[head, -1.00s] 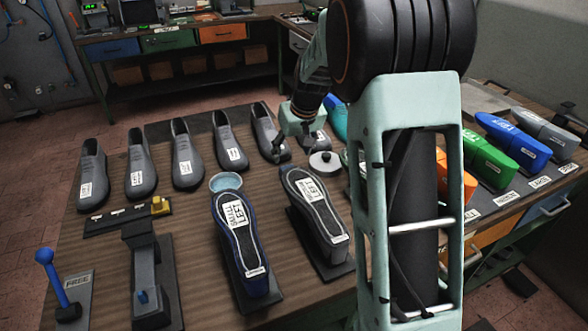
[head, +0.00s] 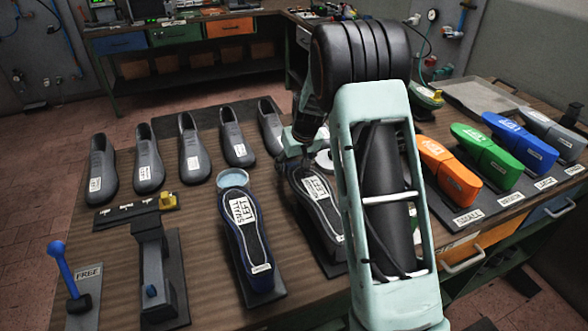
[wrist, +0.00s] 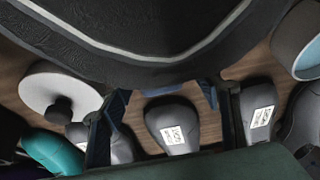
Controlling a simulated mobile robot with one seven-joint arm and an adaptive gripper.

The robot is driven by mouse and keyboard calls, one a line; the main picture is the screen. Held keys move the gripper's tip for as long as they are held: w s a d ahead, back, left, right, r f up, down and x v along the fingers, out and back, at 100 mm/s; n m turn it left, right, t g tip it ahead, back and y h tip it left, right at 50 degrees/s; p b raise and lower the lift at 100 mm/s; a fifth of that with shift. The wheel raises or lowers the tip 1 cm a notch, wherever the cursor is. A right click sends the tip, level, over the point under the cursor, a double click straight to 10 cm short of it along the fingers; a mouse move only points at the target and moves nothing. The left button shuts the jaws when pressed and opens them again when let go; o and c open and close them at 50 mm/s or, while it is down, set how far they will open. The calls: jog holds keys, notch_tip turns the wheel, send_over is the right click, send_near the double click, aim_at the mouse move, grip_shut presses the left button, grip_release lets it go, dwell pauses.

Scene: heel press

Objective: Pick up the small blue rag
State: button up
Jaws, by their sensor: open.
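I cannot make out a small blue rag for certain in either view. A smooth teal shape (wrist: 55,152) shows at the lower left of the wrist view, but it looks rounded and stiff rather than like cloth. My gripper (head: 303,158) is low over the far end of the right upturned shoe, partly hidden by my arm in the head view. In the wrist view my gripper's (wrist: 165,100) dark blue fingers are apart, with no thing seen held between them. A dark upturned shoe (wrist: 150,50) fills the top of that view, very close.
A white lid with a black knob (wrist: 60,90) and a light blue round dish (head: 232,178) are close by. Several grey shoes (head: 192,150) stand in a row behind. Coloured lasts (head: 487,155) stand right.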

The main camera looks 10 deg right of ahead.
aim_at(293, 165)
jog(key=c, duration=1.1)
notch_tip(293, 165, up, 10)
jog(key=shift+r+b, duration=0.1)
jog(key=shift+b, duration=0.3)
jog(key=shift+c, duration=0.3)
jog(key=o, duration=0.6)
jog(key=shift+c, duration=0.2)
jog(key=c, duration=0.5)
jog(key=shift+a, duration=0.2)
jog(key=shift+c, duration=0.2)
